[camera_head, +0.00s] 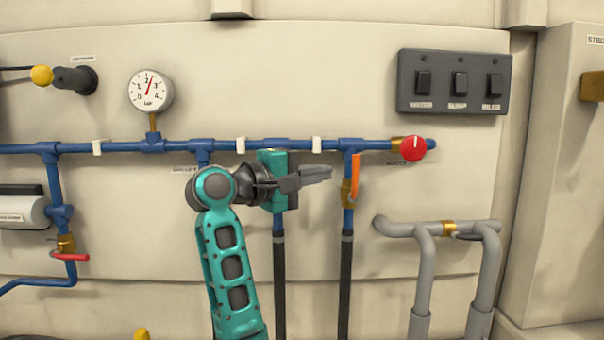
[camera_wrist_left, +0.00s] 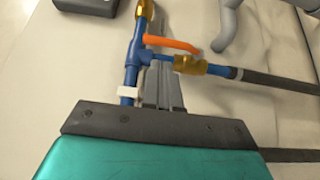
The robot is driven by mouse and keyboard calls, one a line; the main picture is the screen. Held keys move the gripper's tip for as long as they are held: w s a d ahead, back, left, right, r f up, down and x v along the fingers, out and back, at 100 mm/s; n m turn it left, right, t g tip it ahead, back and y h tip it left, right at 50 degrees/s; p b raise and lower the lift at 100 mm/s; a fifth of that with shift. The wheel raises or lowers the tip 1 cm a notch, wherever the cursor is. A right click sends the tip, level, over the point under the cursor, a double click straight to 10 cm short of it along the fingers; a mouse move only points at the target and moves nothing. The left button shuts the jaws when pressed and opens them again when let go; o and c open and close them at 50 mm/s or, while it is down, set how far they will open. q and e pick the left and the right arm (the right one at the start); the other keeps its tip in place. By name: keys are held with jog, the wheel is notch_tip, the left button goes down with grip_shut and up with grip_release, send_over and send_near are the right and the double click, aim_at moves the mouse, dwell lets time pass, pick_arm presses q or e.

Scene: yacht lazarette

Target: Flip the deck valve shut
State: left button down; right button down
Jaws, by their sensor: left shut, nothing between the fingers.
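A brass valve (camera_head: 347,192) with an orange lever (camera_head: 355,174) sits on a blue branch pipe right of centre. The lever stands upright, roughly along the pipe. In the left wrist view the orange lever (camera_wrist_left: 172,42) and brass body (camera_wrist_left: 190,64) show just beyond my fingertips. I cannot read a label that names this valve. My left gripper (camera_head: 326,173) is shut and empty, its fingers pointing right, left of the lever with what looks like a small gap. My left wrist hides part of the branch pipe behind it. My right gripper is out of view.
A blue header pipe (camera_head: 110,147) runs across the wall above my gripper. A red knob (camera_head: 413,148) sits at its right end. Grey pipes (camera_head: 425,270), a switch panel (camera_head: 453,82), a gauge (camera_head: 150,90) and a red-handled valve (camera_head: 70,257) are around. The wall between lever and grey pipes is free.

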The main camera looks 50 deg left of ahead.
aim_at(354, 178)
pick_arm(q)
jog(key=shift+w+d, duration=0.2)
jog(key=shift+w, duration=2.05)
jog(key=shift+w+r+p, duration=0.1)
jog(key=shift+p, duration=0.2)
jog(key=shift+d+r, duration=0.1)
jog(key=shift+d, duration=0.05)
